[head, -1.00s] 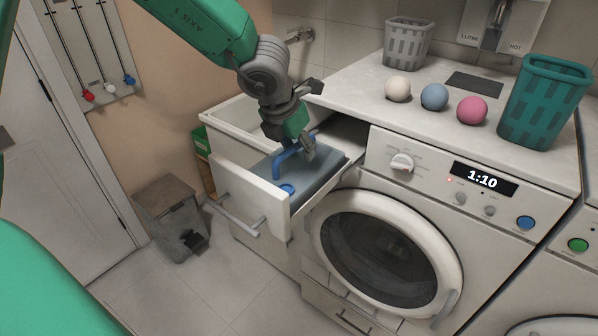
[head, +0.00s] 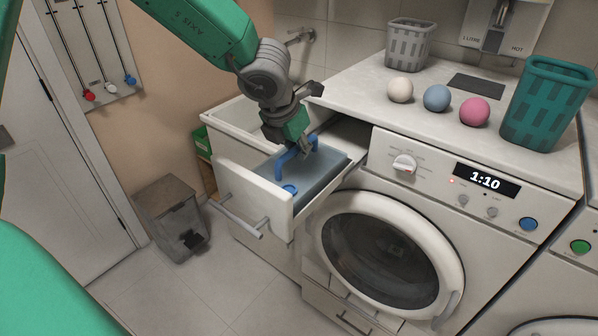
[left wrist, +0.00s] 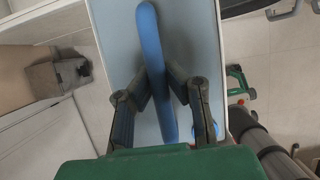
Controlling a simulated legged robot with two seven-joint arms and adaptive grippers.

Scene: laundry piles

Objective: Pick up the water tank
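The water tank (head: 325,165) is a translucent grey-blue box with a blue loop handle and a small blue cap. It sits inside the pulled-out white drawer (head: 243,192), left of the washing machine's control panel. It also shows in the left wrist view (left wrist: 115,40), with the blue handle running down the middle. My left gripper (head: 304,150) is at the handle from above. In the wrist view its fingers (left wrist: 160,77) lie on both sides of the handle, tips close in against it. The exact contact is partly hidden. My right gripper is not in view.
The washing machine (head: 470,232) has its round door shut. On the counter are three balls (head: 437,98), a grey basket (head: 410,43) and a teal basket (head: 546,103). A bin (head: 172,215) stands on the floor at left. The floor before the drawer is clear.

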